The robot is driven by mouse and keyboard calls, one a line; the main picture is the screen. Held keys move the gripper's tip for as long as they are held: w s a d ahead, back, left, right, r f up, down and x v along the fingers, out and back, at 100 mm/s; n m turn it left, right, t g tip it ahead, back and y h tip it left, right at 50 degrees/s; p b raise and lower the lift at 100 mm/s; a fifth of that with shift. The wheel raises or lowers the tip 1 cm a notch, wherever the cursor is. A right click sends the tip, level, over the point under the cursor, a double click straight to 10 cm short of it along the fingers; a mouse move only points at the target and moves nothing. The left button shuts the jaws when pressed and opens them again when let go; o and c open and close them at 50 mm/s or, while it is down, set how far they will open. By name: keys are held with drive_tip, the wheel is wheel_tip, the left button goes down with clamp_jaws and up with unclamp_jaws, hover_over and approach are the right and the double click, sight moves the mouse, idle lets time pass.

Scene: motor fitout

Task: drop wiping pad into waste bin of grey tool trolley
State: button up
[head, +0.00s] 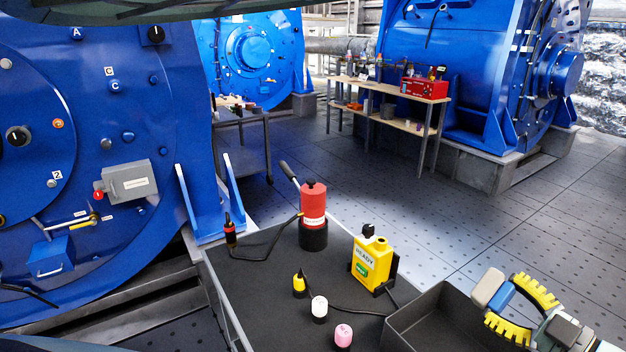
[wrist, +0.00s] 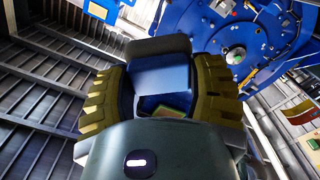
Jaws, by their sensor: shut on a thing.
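The grey tool trolley (head: 270,270) stands in front of me with a dark top. A dark open box, which looks like the waste bin (head: 412,322), is at its front right. My gripper (head: 503,304), with yellow ribbed fingers, is shut on the wiping pad (head: 489,286), a block with a pale beige face and a blue layer. The pad appears above the bin's right part in the head view; its exact height is unclear. In the wrist view the pad (wrist: 162,76) sits between both fingers. Part of the bin's right side is hidden behind the gripper and pad.
A red-and-black cylinder (head: 313,215), a yellow box labelled READY (head: 371,262), and small yellow (head: 299,286), white (head: 319,308) and pink (head: 343,335) capped items stand on the trolley left of the bin. Big blue motors (head: 105,130) and a workbench (head: 390,118) stand behind.

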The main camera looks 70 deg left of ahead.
drive_tip(key=shift+s+a+f+b, duration=0.1)
drive_tip(key=shift+s+f+b, duration=0.1)
drive_tip(key=shift+f+b, duration=0.45)
wheel_tip(320, 180, down, 5)
drive_tip(key=b, duration=0.4)
drive_tip(key=shift+r, duration=0.15)
drive_tip(key=o, duration=1.3)
drive_tip(key=v, duration=1.2)
